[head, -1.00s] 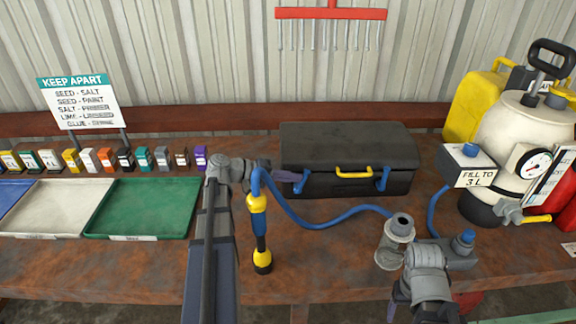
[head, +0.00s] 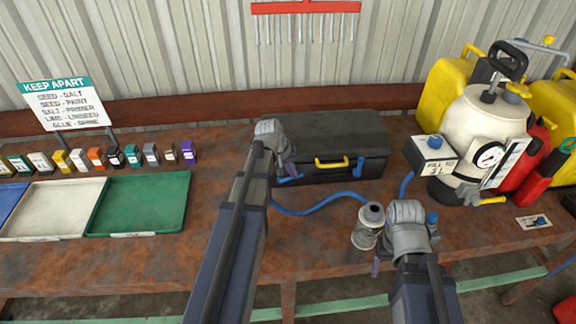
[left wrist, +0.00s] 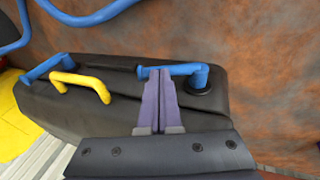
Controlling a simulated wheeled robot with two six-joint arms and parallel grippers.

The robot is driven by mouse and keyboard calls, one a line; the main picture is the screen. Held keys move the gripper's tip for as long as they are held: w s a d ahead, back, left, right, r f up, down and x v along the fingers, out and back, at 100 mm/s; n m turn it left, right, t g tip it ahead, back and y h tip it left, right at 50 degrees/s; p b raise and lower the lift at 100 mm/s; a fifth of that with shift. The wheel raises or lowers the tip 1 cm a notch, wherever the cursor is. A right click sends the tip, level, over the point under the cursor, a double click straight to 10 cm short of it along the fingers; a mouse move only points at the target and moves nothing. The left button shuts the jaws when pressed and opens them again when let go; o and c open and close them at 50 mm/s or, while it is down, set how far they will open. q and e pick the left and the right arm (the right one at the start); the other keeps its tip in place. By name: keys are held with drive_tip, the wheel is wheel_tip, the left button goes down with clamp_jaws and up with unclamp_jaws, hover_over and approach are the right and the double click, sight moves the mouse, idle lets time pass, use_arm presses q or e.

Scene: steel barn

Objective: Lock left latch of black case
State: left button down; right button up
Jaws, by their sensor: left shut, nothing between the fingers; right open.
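The black case (head: 345,133) stands on the bench with its lid down and a yellow handle (head: 331,163) at the front. Its left blue latch (head: 291,179) lies nearly level; it also shows in the left wrist view (left wrist: 190,70), its lever running from a round pivot past my fingertips. The right blue latch (head: 360,167) is tilted more upright. My left gripper (head: 290,170) is shut and empty, its purple fingers (left wrist: 160,73) against or just before the left lever; contact is unclear. My right gripper (head: 377,267) is open, low at the bench front, mostly hidden by its arm.
A blue hose (head: 320,205) crosses the bench before the case. A cream sprayer tank (head: 480,120) stands right. A green tray (head: 140,203) lies left.

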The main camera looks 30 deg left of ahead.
use_arm(q)
drive_tip(key=shift+w+d+f+g+y, duration=0.35)
drive_tip(key=shift+d+f+g+y, duration=0.25)
drive_tip(key=shift+y, duration=0.5)
drive_tip(key=shift+f+b, duration=0.2)
drive_tip(key=shift+b, duration=0.15)
drive_tip(key=shift+d+f, duration=0.1)
drive_tip(key=shift+d, duration=0.1)
drive_tip(key=w+d+p+v, duration=0.1)
drive_tip(key=p+v, duration=1.2)
drive_tip(key=v, duration=0.1)
drive_tip(key=shift+p, duration=0.35)
drive_tip(key=shift+w, duration=0.1)
